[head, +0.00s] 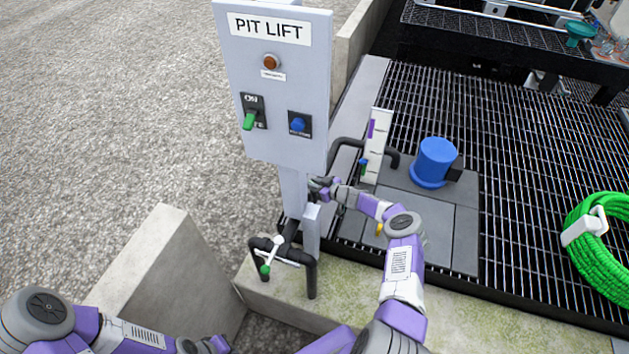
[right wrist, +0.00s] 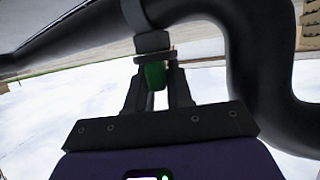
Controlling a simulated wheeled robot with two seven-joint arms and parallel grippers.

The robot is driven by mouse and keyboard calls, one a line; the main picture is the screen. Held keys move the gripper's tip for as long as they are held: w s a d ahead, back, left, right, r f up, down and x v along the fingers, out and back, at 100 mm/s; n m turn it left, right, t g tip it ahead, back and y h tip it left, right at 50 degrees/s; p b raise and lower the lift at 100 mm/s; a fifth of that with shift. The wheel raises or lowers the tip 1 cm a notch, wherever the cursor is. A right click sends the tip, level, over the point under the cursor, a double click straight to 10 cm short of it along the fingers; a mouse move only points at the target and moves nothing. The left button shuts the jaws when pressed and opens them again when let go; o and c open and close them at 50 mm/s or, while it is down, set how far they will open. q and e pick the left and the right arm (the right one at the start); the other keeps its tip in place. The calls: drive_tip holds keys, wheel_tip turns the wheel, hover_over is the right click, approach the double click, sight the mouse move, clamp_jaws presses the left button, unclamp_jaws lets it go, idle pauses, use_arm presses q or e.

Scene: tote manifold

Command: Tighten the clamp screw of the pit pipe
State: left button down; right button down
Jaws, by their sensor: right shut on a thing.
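In the right wrist view a black pipe (right wrist: 265,60) bends down at the right. A dark clamp band (right wrist: 152,42) sits around a pipe, with a green screw head (right wrist: 155,75) below it. My right gripper (right wrist: 156,85) is shut on the green screw head, one finger on each side. In the head view my right gripper (head: 322,186) is beside the post under the grey panel, near a black pipe (head: 345,145). The clamp and screw cannot be made out there. My left gripper (head: 212,345) is low at the bottom edge, partly cut off, its jaws unclear.
The PIT LIFT panel (head: 275,90) stands above my right gripper. A valve with a white and green handle (head: 265,262) is on the pipe in front. A blue motor (head: 435,160) and a coiled green hose (head: 600,245) are right. A concrete wall (head: 165,265) is left.

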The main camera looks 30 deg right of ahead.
drive_tip(key=c, duration=1.1)
unclamp_jaws()
drive_tip(key=p+v, duration=0.2)
drive_tip(key=v, duration=0.5)
drive_tip(key=shift+s+p, duration=0.25)
drive_tip(key=shift+p, duration=0.15)
